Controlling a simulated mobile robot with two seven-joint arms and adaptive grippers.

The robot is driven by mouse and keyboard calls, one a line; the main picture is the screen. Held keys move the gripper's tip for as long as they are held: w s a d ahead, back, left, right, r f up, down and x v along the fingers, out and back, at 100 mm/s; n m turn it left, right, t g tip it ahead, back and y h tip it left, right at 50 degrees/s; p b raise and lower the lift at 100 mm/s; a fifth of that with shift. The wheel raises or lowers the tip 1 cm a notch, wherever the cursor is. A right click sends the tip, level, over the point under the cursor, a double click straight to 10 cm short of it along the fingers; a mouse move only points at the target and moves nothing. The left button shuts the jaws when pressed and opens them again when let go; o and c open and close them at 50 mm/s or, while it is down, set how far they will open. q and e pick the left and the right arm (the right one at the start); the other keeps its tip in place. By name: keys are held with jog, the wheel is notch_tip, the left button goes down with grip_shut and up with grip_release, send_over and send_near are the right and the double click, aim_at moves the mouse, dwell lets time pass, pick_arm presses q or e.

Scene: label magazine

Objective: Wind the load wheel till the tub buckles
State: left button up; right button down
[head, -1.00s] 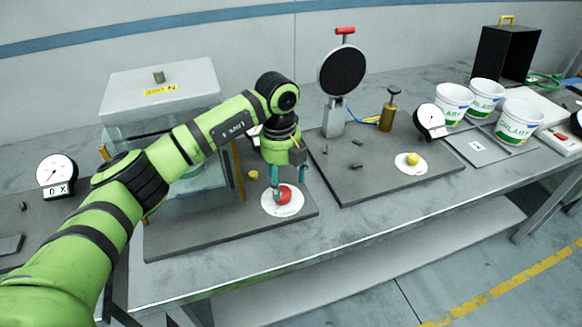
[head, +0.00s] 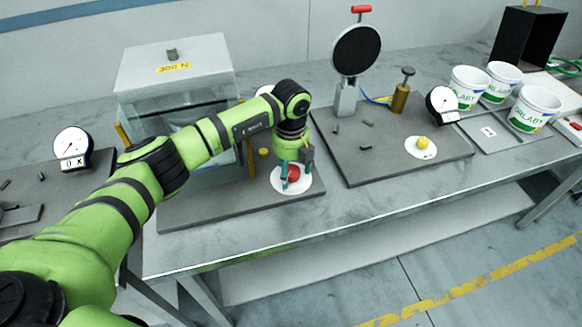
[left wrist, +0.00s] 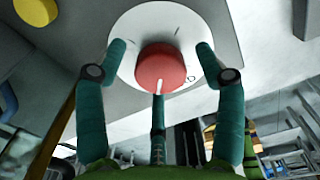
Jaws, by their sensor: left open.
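A red knob (head: 293,174) with a white pointer line sits on a round white dial plate (head: 302,187) at the front of the grey board below the glass-walled case (head: 190,118). In the left wrist view the red knob (left wrist: 160,68) lies between my spread fingers, with gaps at both sides. My left gripper (head: 296,182) is open around the knob, pointing down. I cannot make out a tub inside the case. Several white lettered tubs (head: 468,90) stand at the right. My right gripper is out of view.
A yellow knob (head: 423,142) on a white dial sits on the middle board, with a black disc stand (head: 356,50) and brass plunger (head: 402,92) behind. Gauges (head: 72,144) stand on the left board and by the tubs. The table's front edge is clear.

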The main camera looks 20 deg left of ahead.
pick_arm(q)
jog(key=c, duration=1.1)
jog(key=shift+c, duration=0.3)
jog(key=m+b, duration=0.2)
jog(key=shift+w+f+b, duration=0.1)
jog(key=shift+f+b, duration=0.05)
jog(key=shift+b, duration=0.15)
jog(key=m+b, duration=0.5)
jog(key=m, duration=0.1)
jog(key=shift+b, duration=0.4)
jog(key=m+b, duration=0.3)
jog(key=m, duration=0.2)
jog(key=m+b, duration=0.2)
jog(key=m, duration=0.2)
jog(key=shift+m+b, duration=0.3)
jog(key=shift+b, duration=0.05)
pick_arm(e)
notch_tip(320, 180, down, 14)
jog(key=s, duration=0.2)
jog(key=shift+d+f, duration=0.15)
pick_arm(q)
jog(key=shift+r, duration=0.2)
jog(key=shift+d, duration=0.1)
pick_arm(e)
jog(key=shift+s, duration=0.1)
pick_arm(q)
jog(key=o, duration=1.2)
jog(key=shift+c, duration=0.2)
